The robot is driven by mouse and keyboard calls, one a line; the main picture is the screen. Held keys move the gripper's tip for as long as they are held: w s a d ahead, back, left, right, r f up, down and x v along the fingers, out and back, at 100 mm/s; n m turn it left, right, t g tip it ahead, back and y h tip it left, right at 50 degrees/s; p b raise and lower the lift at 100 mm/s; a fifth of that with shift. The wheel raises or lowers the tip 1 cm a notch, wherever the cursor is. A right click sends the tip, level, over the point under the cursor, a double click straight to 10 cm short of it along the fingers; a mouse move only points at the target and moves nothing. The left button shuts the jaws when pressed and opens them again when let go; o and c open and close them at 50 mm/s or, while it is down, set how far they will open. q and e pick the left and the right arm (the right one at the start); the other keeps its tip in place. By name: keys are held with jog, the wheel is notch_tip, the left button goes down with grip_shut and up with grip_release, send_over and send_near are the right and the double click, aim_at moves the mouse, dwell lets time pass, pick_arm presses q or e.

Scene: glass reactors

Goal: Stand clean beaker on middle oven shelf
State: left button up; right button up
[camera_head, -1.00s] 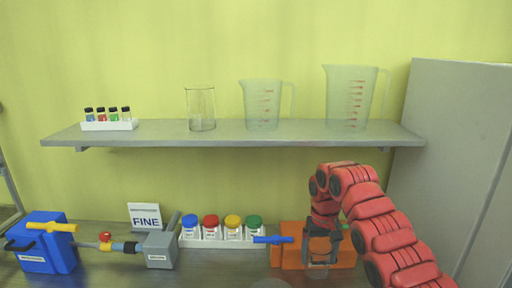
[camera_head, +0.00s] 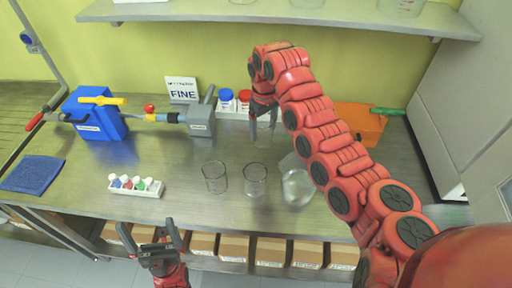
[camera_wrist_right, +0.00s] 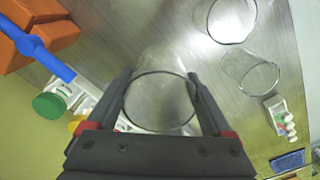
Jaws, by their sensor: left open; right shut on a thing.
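My right gripper (camera_head: 263,100) is shut on a clear glass beaker (camera_head: 263,133), held in front of the coloured-lid jars. In the right wrist view the beaker's round rim (camera_wrist_right: 160,102) sits between the two fingers (camera_wrist_right: 165,110). Two more clear beakers (camera_head: 215,178) (camera_head: 255,180) stand on the metal bench, with a larger glass vessel (camera_head: 298,187) to their right. I cannot tell from the pictures which beaker is clean. My left gripper (camera_head: 157,238) is open and empty at the bench's front edge. No oven shelf is identifiable.
A blue box (camera_head: 94,115), a grey block (camera_head: 201,122) and an orange block (camera_head: 360,122) stand along the back. A vial rack (camera_head: 136,190) and blue cloth (camera_head: 33,174) lie at left. A wall shelf (camera_head: 200,12) hangs above. A grey cabinet (camera_head: 465,95) bounds the right.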

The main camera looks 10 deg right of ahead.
aim_at(263, 141)
notch_tip(263, 141, down, 6)
jog(key=shift+s+a+r+p, duration=0.1)
jog(key=shift+p, duration=0.95)
notch_tip(263, 141, down, 3)
jog(key=shift+f+p, duration=0.15)
jog(key=shift+p, duration=0.7)
jog(key=shift+f, duration=0.35)
jog(key=shift+f, duration=0.1)
jog(key=shift+f, duration=0.15)
jog(key=o, duration=1.2)
